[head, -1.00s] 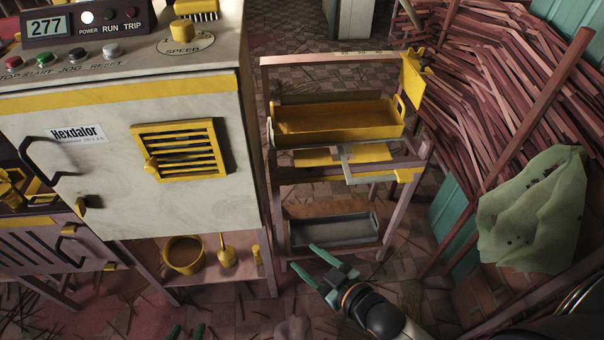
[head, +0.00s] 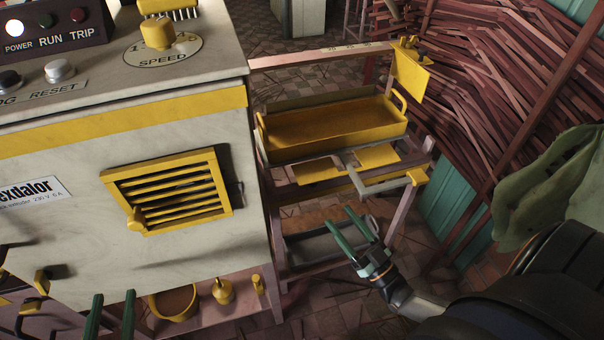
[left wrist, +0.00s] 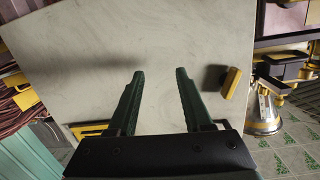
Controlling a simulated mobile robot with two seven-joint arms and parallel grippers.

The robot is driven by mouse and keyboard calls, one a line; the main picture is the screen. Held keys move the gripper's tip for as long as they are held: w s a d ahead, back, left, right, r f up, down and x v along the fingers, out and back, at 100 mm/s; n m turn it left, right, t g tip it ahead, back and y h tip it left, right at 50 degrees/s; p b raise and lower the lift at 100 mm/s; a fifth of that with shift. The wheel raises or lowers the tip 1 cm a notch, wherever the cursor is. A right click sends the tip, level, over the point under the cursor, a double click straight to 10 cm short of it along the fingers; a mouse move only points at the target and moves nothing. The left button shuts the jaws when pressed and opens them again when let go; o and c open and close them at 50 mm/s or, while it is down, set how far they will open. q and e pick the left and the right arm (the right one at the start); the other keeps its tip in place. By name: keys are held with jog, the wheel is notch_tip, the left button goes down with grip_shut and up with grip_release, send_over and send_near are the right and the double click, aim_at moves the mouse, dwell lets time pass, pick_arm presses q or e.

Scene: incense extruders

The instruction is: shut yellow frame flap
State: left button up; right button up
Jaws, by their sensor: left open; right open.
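The yellow frame flap (head: 212,160) is a slatted yellow square on the pale cabinet front. It has a yellow knob at its lower left and a dark piece at its right edge. It looks slightly proud of the panel; I cannot tell how far it stands open. A yellow edge (left wrist: 90,130), likely the flap, shows in the left wrist view, partly hidden by a finger. My left gripper (head: 113,300) is open and empty, below the flap. In the left wrist view its fingers (left wrist: 160,75) face the pale panel. My right gripper (head: 343,222) is open and empty before the rack.
A rack (head: 320,57) right of the cabinet holds a yellow tray (head: 335,132) and a grey tray (head: 300,250). A yellow latch (head: 42,283) sits at the cabinet's lower left. Yellow vessels (head: 172,303) stand beneath. A green cloth (head: 540,195) hangs at right.

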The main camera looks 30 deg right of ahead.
aim_at(313, 182)
jog(key=x, duration=1.2)
jog(key=shift+s, duration=0.1)
grip_shut()
